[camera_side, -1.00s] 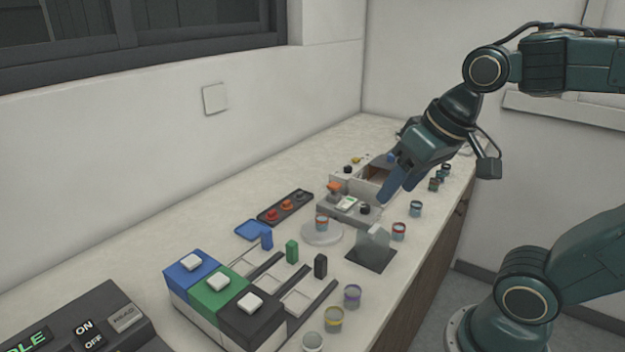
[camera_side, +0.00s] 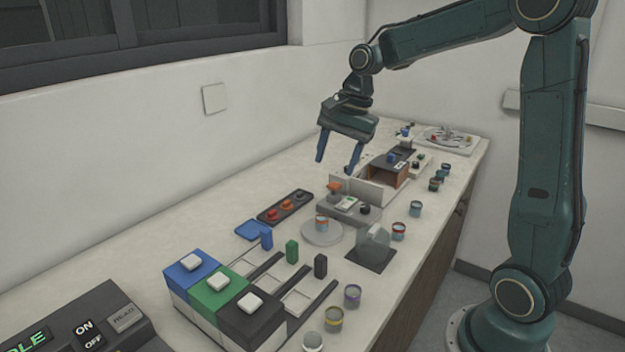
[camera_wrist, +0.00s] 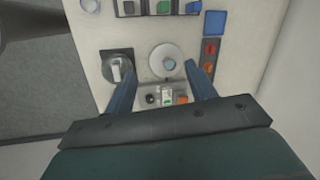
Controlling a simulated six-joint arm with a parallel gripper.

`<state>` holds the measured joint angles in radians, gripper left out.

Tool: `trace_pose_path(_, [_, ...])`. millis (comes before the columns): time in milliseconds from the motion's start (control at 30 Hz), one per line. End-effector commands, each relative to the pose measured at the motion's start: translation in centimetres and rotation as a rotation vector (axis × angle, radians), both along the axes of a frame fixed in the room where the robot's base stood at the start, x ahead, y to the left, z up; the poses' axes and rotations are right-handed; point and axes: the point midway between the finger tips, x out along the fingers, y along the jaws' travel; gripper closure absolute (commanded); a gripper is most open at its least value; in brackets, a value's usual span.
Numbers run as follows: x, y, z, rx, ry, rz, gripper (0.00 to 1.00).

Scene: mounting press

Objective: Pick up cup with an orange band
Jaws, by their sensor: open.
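A small cup with an orange band (camera_side: 321,223) stands upright on a round grey disc (camera_side: 321,239) near the middle of the counter. From above, in the wrist view, the cup (camera_wrist: 168,64) sits on the pale disc (camera_wrist: 158,55), its band too small to make out. My gripper (camera_side: 336,166) is open and empty, its two blue fingers pointing down, well above the counter. In the wrist view the fingertips of my gripper (camera_wrist: 160,73) lie on either side of the disc's near part.
A cup with a reddish band (camera_side: 399,231) stands to the right, by a clear block on a dark square (camera_side: 371,256). A small press unit (camera_side: 342,206) is behind the disc. More cups, including a purple-banded one (camera_side: 352,296), line the counter's right edge.

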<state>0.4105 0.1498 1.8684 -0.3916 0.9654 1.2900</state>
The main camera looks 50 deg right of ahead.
Motion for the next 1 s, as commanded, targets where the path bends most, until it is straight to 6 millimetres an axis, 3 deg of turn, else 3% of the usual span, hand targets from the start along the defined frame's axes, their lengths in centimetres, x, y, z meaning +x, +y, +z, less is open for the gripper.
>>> trace_pose_path(200, [2.9,-3.9,-3.4,0.094,0.087,-0.242,0.44])
trace_pose_path(500, [5.0,-8.1,-7.6,0.191,0.185,-0.503,0.44])
trace_pose_path(1000, [5.4,-8.9,-9.2,0.214,0.209,-0.567,0.44])
